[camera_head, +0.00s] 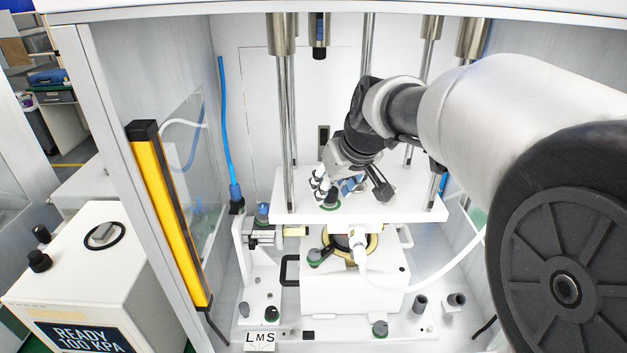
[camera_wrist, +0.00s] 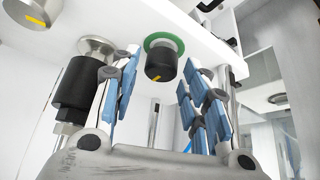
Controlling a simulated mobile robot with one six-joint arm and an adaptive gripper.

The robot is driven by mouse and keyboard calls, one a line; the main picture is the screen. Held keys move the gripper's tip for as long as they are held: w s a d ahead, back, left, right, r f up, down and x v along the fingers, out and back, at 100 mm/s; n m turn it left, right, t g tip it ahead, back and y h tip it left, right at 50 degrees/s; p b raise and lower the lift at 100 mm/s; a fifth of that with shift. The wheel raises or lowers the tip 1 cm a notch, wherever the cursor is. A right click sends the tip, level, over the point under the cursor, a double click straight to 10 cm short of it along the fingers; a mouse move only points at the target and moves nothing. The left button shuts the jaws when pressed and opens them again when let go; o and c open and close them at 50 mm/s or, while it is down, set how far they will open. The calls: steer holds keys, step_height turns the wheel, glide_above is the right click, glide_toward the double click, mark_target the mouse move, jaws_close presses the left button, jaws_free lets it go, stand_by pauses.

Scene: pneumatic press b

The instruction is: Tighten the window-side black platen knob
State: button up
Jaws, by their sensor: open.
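A black knob (camera_wrist: 161,62) with a green ring and a yellow mark sits on the white platen (camera_wrist: 218,40) in the wrist view. My gripper (camera_wrist: 160,75) is open, with its blue-padded fingers on either side of this knob and gaps to it; nothing is held. In the head view my gripper (camera_head: 338,186) is over the platen (camera_head: 400,207), close to a black knob (camera_head: 331,201) with a green ring at its front edge. I cannot tell for sure that both views show the same knob. The fingers partly hide the platen's middle.
In the wrist view a black cylinder (camera_wrist: 76,82) stands close beside the left finger. Steel columns (camera_head: 288,130) rise around the platen. A yellow-and-black bar (camera_head: 168,210) stands at the left opening. A blue hose (camera_head: 225,120) and a clear window panel (camera_head: 195,160) are on the left.

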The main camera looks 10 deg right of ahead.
steer(key=shift+p+v, duration=1.15)
steer(key=shift+v, duration=1.45)
